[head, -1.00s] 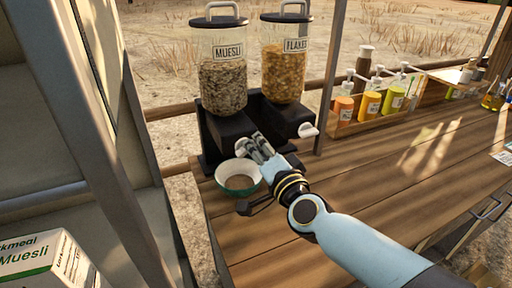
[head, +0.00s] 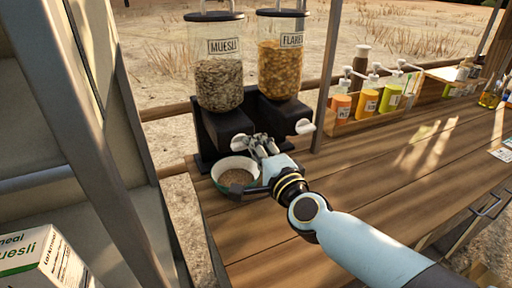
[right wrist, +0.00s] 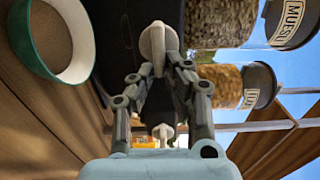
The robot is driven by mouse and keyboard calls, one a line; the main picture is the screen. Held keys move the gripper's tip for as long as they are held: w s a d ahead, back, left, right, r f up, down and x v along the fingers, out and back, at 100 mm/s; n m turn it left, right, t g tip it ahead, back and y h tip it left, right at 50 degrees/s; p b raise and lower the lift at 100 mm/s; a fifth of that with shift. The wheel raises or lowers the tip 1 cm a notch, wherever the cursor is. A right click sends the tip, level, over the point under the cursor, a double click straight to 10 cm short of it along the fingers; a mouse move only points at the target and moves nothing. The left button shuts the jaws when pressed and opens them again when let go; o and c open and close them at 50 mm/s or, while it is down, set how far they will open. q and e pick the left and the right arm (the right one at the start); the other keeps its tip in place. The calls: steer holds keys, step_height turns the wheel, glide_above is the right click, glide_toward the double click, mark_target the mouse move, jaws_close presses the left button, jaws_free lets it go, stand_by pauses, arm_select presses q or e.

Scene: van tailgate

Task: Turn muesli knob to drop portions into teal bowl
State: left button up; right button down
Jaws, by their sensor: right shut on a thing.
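The muesli dispenser (head: 219,82) stands at the back left of the counter, its clear jar partly filled, on a black base. My right gripper (head: 262,146) is at the front of that base, shut on the white muesli knob (right wrist: 158,42), which shows between the fingertips in the right wrist view. The teal bowl (head: 219,181) sits on the counter below the muesli outlet, with brown muesli inside. It also shows in the right wrist view (right wrist: 32,62). My left gripper is not in view.
The flakes dispenser (head: 280,66) stands right of the muesli one, with its own white knob (head: 304,126). A wooden rack of pump bottles (head: 345,125) is further right. A muesli box (head: 45,262) is at the lower left. The counter's middle is clear.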

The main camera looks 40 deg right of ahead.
stand_by(0.3)
steer(key=c, duration=1.4)
jaws_free()
steer(key=shift+o, duration=0.2)
steer(key=v, duration=1.2)
